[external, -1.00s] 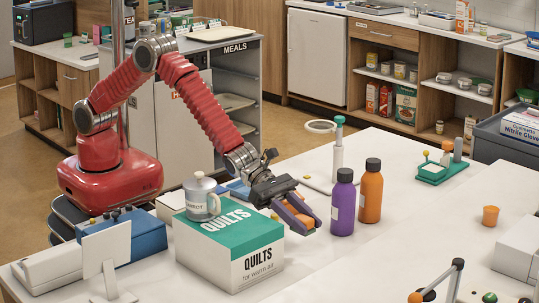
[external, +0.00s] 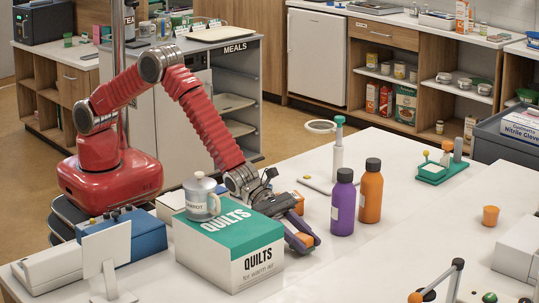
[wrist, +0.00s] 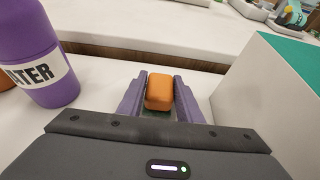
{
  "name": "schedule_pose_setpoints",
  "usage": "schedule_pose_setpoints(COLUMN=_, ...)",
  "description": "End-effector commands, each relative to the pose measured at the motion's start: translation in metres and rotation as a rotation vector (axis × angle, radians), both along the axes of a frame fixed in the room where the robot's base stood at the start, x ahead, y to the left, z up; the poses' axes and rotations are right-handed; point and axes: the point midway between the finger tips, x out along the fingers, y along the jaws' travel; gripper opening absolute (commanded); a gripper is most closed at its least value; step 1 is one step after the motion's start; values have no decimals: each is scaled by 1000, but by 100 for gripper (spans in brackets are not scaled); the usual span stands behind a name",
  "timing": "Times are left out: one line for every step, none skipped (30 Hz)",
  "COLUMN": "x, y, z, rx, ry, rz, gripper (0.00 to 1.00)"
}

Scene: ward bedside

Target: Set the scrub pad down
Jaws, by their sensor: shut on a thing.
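My gripper (external: 302,242) is low over the white table, just right of the QUILTS box in the external view. In the wrist view, its two purple fingers (wrist: 160,97) are shut on the orange scrub pad (wrist: 160,92), one on each side. A dark green layer shows under the orange part. The pad is mostly hidden behind the gripper in the external view. I cannot tell whether its underside touches the table.
The QUILTS box (external: 240,268), with a grey pot (external: 202,198) on top, stands close beside my gripper. A purple bottle (external: 342,208) and an orange bottle (external: 371,192) stand to the right. The white table (external: 370,262) is clear in front of the bottles.

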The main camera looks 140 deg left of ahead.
Motion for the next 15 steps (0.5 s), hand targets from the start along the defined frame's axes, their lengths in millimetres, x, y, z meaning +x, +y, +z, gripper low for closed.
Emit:
schedule_pose_setpoints(x=0, y=0, z=0, rx=0, ry=0, rz=0, gripper=10)
schedule_pose_setpoints(x=0, y=0, z=0, rx=0, ry=0, rz=0, gripper=10)
schedule_pose_setpoints(x=0, y=0, z=0, rx=0, ry=0, rz=0, gripper=10)
schedule_pose_setpoints(x=0, y=0, z=0, rx=0, ry=0, rz=0, gripper=10)
schedule_pose_setpoints(x=0, y=0, z=0, rx=0, ry=0, rz=0, gripper=10)
schedule_pose_setpoints(x=0, y=0, z=0, rx=0, ry=0, rz=0, gripper=10)
schedule_pose_setpoints(x=0, y=0, z=-1, rx=0, ry=0, rz=0, gripper=10)
schedule_pose_setpoints(x=0, y=0, z=-1, rx=0, ry=0, rz=0, gripper=10)
schedule_pose_setpoints(x=0, y=0, z=-2, rx=0, ry=0, rz=0, gripper=10)
schedule_pose_setpoints(x=0, y=0, z=-2, rx=0, ry=0, rz=0, gripper=10)
schedule_pose_setpoints(x=0, y=0, z=-3, rx=0, ry=0, rz=0, gripper=10)
schedule_pose_setpoints(x=0, y=0, z=-3, rx=0, ry=0, rz=0, gripper=10)
schedule_pose_setpoints(x=0, y=0, z=-4, rx=0, ry=0, rz=0, gripper=10)
schedule_pose_setpoints(x=0, y=0, z=-4, rx=0, ry=0, rz=0, gripper=10)
schedule_pose_setpoints(x=0, y=0, z=-5, rx=0, ry=0, rz=0, gripper=10)
